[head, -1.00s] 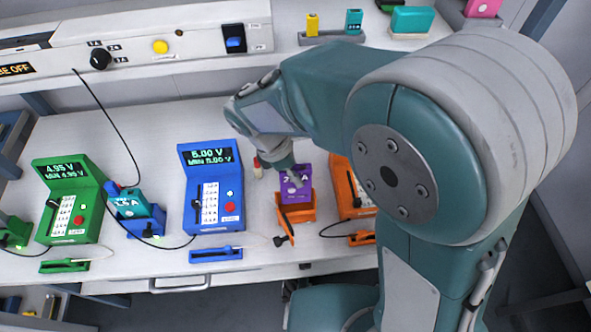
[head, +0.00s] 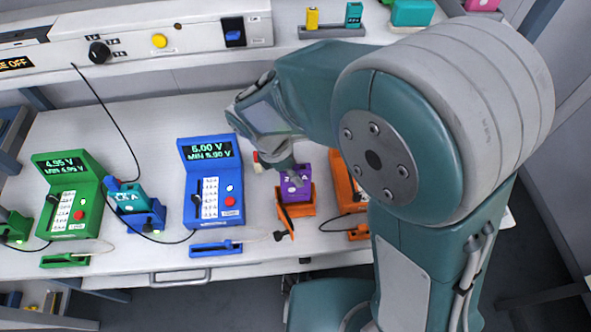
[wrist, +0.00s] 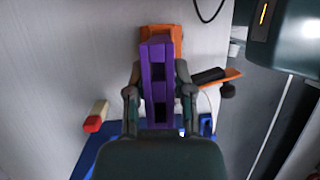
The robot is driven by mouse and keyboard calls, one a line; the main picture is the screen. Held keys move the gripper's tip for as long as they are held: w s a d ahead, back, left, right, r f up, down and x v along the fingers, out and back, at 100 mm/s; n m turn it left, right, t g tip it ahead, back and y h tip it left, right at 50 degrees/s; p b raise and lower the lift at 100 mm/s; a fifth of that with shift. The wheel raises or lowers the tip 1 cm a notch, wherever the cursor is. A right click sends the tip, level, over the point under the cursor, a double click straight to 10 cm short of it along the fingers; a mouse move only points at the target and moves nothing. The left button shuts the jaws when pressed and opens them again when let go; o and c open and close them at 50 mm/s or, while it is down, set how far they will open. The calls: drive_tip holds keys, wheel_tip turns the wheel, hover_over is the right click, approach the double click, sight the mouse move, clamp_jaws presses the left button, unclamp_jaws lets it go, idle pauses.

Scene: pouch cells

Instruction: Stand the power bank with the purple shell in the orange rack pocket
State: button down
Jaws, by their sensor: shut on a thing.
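The purple power bank (head: 295,184) is upright at the orange rack pocket (head: 297,209), its lower part hidden behind the pocket's front. My gripper (head: 290,175) is shut on the purple power bank from above and behind. In the wrist view the power bank (wrist: 157,80) stands between the two fingers (wrist: 158,92), with the orange pocket (wrist: 176,38) beyond it. I cannot tell from these views whether its bottom rests on the pocket floor.
A blue tester (head: 212,185) stands left of the pocket, and an orange tester (head: 345,183) stands close on the right, partly behind my arm. A teal power bank (head: 130,198) sits in a blue rack further left. A small red-and-cream object (head: 257,162) lies behind the pocket.

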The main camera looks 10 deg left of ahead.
drive_tip(key=shift+f, duration=0.55)
drive_tip(key=shift+c, duration=2)
unclamp_jaws()
drive_tip(key=shift+s, duration=0.1)
drive_tip(key=v, duration=1.2)
drive_tip(key=shift+f, duration=0.1)
